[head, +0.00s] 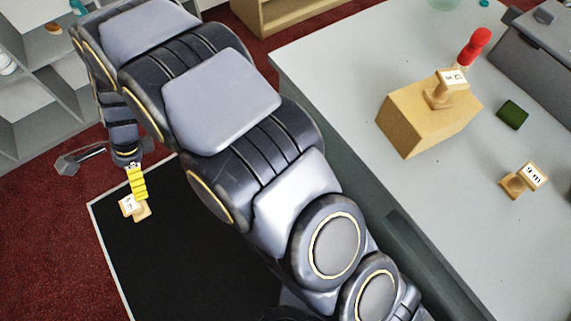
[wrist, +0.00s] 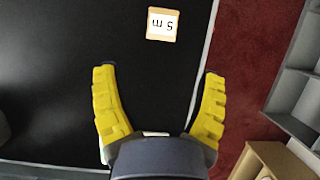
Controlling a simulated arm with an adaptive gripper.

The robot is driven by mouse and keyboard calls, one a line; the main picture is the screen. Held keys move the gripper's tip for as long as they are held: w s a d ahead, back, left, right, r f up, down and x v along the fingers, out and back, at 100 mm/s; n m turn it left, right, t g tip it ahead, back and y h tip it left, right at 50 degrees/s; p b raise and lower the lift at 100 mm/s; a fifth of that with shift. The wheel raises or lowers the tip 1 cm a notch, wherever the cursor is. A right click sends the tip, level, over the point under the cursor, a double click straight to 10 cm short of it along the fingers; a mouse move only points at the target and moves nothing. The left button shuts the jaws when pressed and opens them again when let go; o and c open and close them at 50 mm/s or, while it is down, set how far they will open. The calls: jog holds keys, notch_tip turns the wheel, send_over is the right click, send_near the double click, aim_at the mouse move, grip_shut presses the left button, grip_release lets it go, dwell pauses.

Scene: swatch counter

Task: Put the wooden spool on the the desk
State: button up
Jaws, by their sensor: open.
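A wooden spool with a "5 m" label (head: 142,213) stands near the left edge of a black surface with a pale rim (head: 165,262). In the wrist view its label (wrist: 162,24) faces up, past my fingertips. My gripper (head: 138,192) is close to this spool; its yellow fingers (wrist: 158,73) are spread, with nothing between the tips. In the head view the fingers partly overlap the spool. A second wooden spool labelled "12 m" (head: 440,97) stands on a wooden block, and a third labelled "9 m" (head: 514,186) stands on the grey counter (head: 345,75).
The wooden block (head: 408,125), a red object (head: 474,47) and a dark green piece (head: 512,114) are on the grey counter. A dark grey machine (head: 530,60) is at its far right. Grey shelving (head: 40,105) is at the left. Much of the black surface is bare.

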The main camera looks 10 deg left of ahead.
jog(key=w+d+r+n, duration=0.2)
jog(key=d+r, duration=0.3)
jog(key=d, duration=0.4)
jog(key=w+d+r+n+t+h, duration=0.1)
jog(key=w+d+r+n, duration=0.15)
jog(key=d+r, duration=0.4)
jog(key=w+d+r+n, duration=0.1)
jog(key=w+d+r, duration=0.2)
jog(key=d, duration=0.8)
jog(key=s+d+r+n+h, duration=0.1)
jog(key=s+d, duration=0.5)
jog(key=d, duration=0.3)
jog(key=s+d+r+n+h, duration=0.1)
jog(key=s+d+r+n, duration=0.1)
jog(key=s+d, duration=0.4)
jog(key=d, duration=0.3)
